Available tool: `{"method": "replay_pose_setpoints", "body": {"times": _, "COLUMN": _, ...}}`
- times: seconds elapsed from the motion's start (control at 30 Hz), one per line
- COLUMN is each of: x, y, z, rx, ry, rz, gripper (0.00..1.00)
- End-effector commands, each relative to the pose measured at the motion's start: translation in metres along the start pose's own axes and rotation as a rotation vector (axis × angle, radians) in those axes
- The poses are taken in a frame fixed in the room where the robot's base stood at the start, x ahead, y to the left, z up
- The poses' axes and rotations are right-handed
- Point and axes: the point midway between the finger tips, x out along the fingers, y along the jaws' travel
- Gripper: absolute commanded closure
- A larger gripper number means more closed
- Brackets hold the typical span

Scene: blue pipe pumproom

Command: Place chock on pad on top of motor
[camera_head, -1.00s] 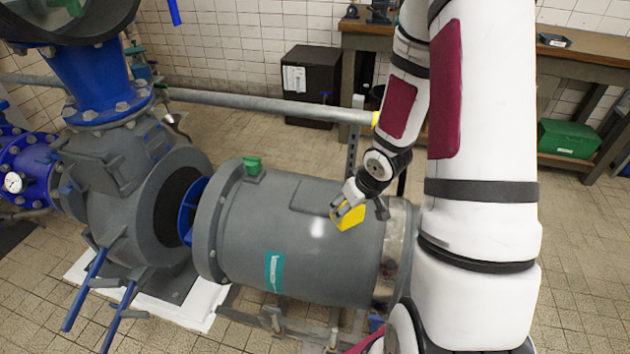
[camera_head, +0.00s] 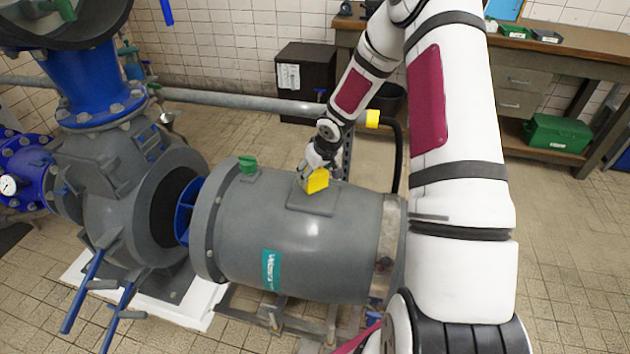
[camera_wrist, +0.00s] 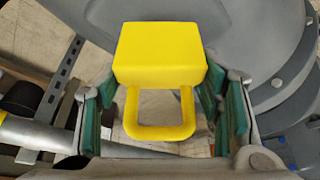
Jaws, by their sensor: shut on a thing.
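The yellow chock (camera_head: 317,181) is in my gripper (camera_head: 312,170) over the top of the grey motor (camera_head: 290,235). The flat square pad (camera_head: 312,203) on the motor's top lies just below the chock in the head view. Whether the chock touches the pad, I cannot tell. In the wrist view, the chock (camera_wrist: 160,58) shows a block with a yellow loop handle (camera_wrist: 160,132) between the green-lined fingers of my gripper (camera_wrist: 160,105). The grey motor (camera_wrist: 200,20) fills the upper part of that view.
A green fitting (camera_head: 248,163) stands on the motor left of the pad. A grey pipe (camera_head: 240,101) with a yellow end runs behind the motor. Blue valve piping (camera_head: 95,85) stands at left. A workbench (camera_head: 560,50) with a green box (camera_head: 557,133) is at the back right.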

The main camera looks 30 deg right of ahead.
Motion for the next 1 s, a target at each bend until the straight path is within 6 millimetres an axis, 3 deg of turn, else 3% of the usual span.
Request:
{"method": "replay_pose_setpoints", "body": {"times": 0.3, "x": 0.031, "y": -0.001, "z": 0.011, "rx": -0.003, "ry": -0.001, "rz": 0.000, "gripper": 0.83}}
{"method": "replay_pose_setpoints", "body": {"times": 0.7, "x": 0.035, "y": 0.000, "z": 0.013, "rx": -0.001, "ry": 0.002, "rz": 0.000, "gripper": 0.83}}
{"method": "replay_pose_setpoints", "body": {"times": 0.73, "x": 0.035, "y": 0.000, "z": 0.014, "rx": 0.000, "ry": 0.000, "rz": 0.000, "gripper": 0.36}}
{"method": "replay_pose_setpoints", "body": {"times": 0.8, "x": 0.035, "y": 0.000, "z": 0.014, "rx": 0.000, "ry": 0.000, "rz": 0.000, "gripper": 0.20}}
{"method": "replay_pose_setpoints", "body": {"times": 1.0, "x": 0.035, "y": 0.000, "z": 0.014, "rx": 0.000, "ry": 0.000, "rz": 0.000, "gripper": 0.20}}
